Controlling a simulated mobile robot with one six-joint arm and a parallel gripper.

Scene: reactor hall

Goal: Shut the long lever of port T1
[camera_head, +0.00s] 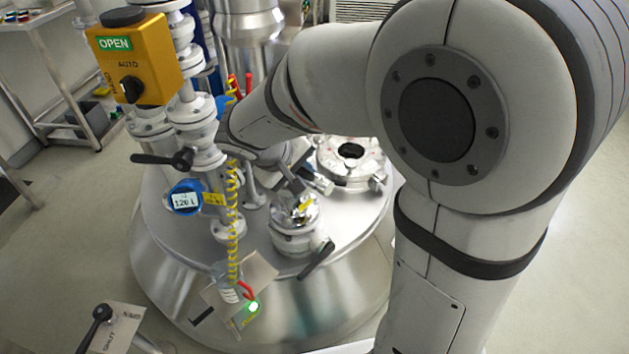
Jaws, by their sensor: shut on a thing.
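A small steel port (296,236) with a yellow tag stands on the vessel lid; the tag is too small to read, so I cannot tell if it is T1. A black lever (317,261) sticks out at its lower right. Another long black lever (158,158) points left from the valve pipe. My arm crosses from the right, and its wrist bends down behind the pipe. My gripper (304,184), small and partly hidden, appears just above the tagged port. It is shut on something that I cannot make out.
A yellow switch box (133,58) reading OPEN and a blue gauge (184,198) are on the pipe at left. A coiled yellow cable (233,225) hangs before the vessel. A round hatch (350,160) is behind. A SHUT-marked plate (123,322) with a black-knobbed lever stands at lower left.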

